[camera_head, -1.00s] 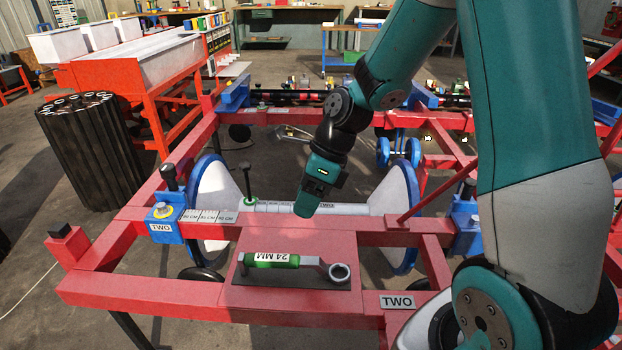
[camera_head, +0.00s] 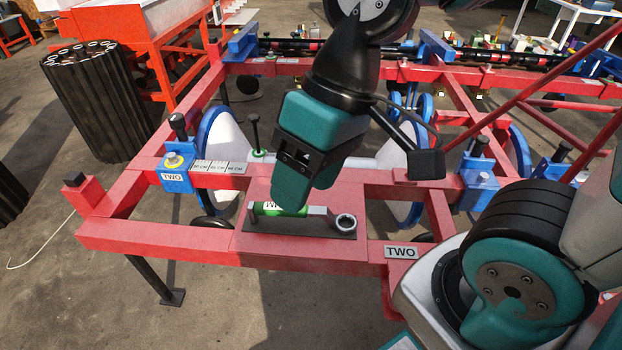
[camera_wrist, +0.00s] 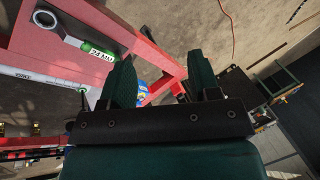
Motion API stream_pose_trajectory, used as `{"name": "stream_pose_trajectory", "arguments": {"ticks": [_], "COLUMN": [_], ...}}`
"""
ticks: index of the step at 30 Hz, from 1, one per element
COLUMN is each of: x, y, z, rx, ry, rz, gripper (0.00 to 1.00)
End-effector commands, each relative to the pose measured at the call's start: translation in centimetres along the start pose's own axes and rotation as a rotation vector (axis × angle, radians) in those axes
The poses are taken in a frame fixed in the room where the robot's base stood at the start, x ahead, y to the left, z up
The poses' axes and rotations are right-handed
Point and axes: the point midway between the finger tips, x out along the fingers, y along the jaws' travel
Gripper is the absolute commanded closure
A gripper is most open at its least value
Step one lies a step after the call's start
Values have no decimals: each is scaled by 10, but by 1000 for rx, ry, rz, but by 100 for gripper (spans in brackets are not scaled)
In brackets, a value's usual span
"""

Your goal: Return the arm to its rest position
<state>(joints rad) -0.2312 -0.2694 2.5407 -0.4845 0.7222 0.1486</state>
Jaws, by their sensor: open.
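My arm is folded back nearer my body, with my gripper (camera_head: 291,188) hanging over the red planter frame in the head view. In that view the gripper's lower end covers part of the green-handled 24 MM wrench (camera_head: 345,222), which lies on a dark plate on the frame. In the wrist view my gripper's two teal fingers (camera_wrist: 162,85) stand apart with nothing between them. The wrench's green handle (camera_wrist: 97,52) lies to the left of the fingers there, apart from them.
A bundle of dark tubes (camera_head: 100,105) stands at the left. An orange-legged machine (camera_head: 165,55) stands behind it.

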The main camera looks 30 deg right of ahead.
Motion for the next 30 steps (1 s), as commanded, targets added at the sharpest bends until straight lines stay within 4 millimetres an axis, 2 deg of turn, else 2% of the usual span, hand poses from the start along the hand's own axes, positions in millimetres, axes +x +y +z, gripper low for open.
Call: {"name": "stream_pose_trajectory", "arguments": {"ticks": [3,8,11,14,21,24,27,30], "x": [-2,-18,-40,-71,-153,-174,-181,-179], "y": [-8,-15,-22,-33,-61,-69,-71,-70], "z": [9,8,4,-1,-14,-18,-19,-18], "rx": [-151,-191,-189,-188,-186,-185,-185,-185], "ry": [0,-2,-1,-1,-1,-1,-1,-1], "rz": [3,3,3,3,3,3,3,3], "gripper": [44,44,44,44,44,44,44,44]}}
